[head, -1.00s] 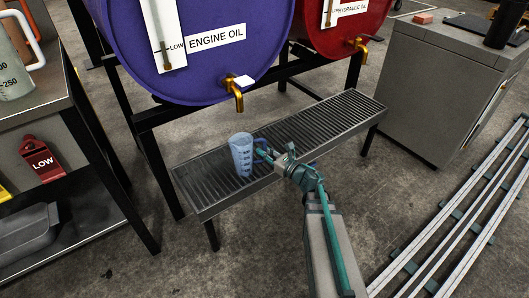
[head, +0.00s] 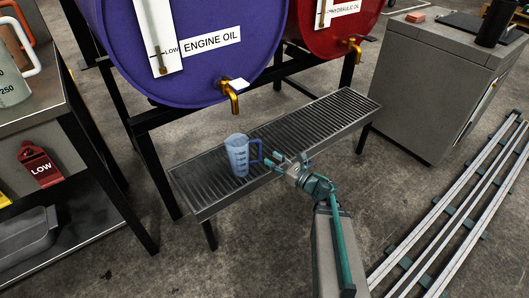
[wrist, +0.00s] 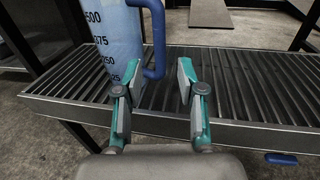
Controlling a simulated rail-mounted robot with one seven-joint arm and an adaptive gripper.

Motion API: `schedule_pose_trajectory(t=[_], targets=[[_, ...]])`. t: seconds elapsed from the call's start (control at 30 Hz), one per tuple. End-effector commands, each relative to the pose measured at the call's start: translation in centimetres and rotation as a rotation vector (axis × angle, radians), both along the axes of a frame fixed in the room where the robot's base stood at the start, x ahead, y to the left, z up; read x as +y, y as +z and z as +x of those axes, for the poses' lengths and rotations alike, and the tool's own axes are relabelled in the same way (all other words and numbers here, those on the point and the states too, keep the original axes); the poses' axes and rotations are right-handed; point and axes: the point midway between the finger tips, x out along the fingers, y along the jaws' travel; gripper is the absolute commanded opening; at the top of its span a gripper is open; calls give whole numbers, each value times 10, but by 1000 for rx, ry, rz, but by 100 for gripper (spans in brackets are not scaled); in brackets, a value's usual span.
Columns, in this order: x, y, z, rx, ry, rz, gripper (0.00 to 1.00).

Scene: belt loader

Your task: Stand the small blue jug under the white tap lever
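The small blue jug (head: 238,155) stands upright on the slatted drip tray (head: 330,116), with its handle toward the right. The brass tap with the white lever (head: 241,84) is on the purple engine oil drum, above the tray; the jug is below it in the head view. My gripper (head: 277,163) is open and empty, just right of the jug's handle. In the wrist view the jug (wrist: 112,45) is at the upper left, its blue handle (wrist: 158,40) ahead of my spread fingers (wrist: 158,88). The fingers look clear of the handle. The jug's top is cut off there.
A red hydraulic oil drum (head: 330,30) with a brass tap (head: 356,48) stands to the right. A bench (head: 40,125) with a large jug (head: 12,75) is at the left. A grey cabinet (head: 425,90) is at the right. The tray's right part is bare.

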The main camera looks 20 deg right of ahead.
Motion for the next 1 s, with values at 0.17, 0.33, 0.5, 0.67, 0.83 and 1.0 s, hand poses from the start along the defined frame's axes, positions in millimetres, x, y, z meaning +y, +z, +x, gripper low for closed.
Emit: schedule_pose_trajectory(t=[0.17, 0.33, 0.5, 0.67, 0.83, 1.0], targets=[[-15, 2, -27, 0, -2, 0, 39], [-23, 0, -40, 1, -1, -1, 39], [-26, -1, -42, 5, -7, 5, 39], [-36, -8, -29, 67, -106, 86, 39], [-65, -32, -6, 228, -371, 322, 39], [-99, -77, -4, 416, -716, 654, 39]])
